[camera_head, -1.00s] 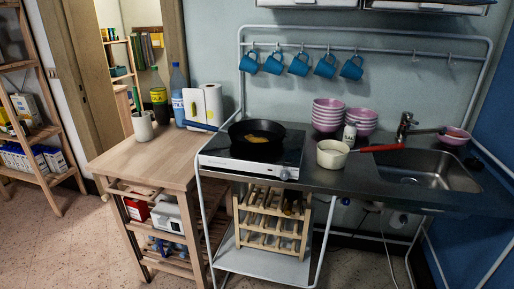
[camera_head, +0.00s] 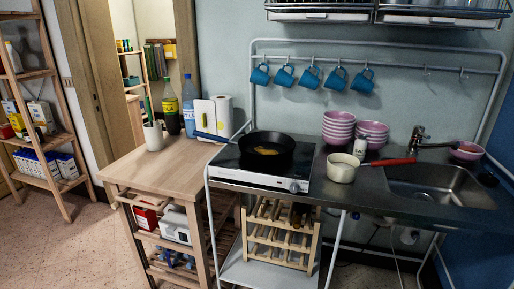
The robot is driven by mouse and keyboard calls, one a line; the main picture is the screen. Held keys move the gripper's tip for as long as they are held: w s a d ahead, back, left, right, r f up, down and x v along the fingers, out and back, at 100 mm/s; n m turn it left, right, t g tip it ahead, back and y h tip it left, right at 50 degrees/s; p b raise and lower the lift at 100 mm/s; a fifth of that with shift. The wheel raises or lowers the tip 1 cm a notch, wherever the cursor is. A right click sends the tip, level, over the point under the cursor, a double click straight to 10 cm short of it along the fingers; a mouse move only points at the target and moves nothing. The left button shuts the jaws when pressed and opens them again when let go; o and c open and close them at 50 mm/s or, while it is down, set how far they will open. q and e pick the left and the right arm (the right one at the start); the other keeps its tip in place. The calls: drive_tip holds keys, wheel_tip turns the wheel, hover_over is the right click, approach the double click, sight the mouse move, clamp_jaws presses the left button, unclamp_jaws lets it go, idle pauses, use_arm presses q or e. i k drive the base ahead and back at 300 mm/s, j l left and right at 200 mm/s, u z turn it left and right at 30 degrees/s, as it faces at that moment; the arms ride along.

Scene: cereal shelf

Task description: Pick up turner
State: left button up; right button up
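A light-coloured cup (camera_head: 154,136) stands on the wooden cart's top. A thin utensil with a green upper part (camera_head: 148,103) sticks up out of it; its lower end is hidden in the cup, so I cannot tell whether it is the turner. No other turner is clearly visible. A black frying pan (camera_head: 267,149) with a blue handle sits on the hob, with yellowish food (camera_head: 266,151) in it. Neither of my grippers is in view.
The wooden cart (camera_head: 165,172) has clear space at its front. Bottles (camera_head: 189,105) and a paper towel roll (camera_head: 224,115) stand behind. A cream saucepan (camera_head: 342,168) with a red handle, pink bowls (camera_head: 338,127) and the sink (camera_head: 440,185) are on the right. Blue mugs (camera_head: 310,77) hang above.

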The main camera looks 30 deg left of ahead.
sight(150, 118)
drive_tip(key=u, duration=1.75)
drive_tip(key=i+j, duration=0.65)
drive_tip(key=i+j+z, duration=0.1)
drive_tip(key=i+j, duration=0.55)
drive_tip(key=j, duration=0.1)
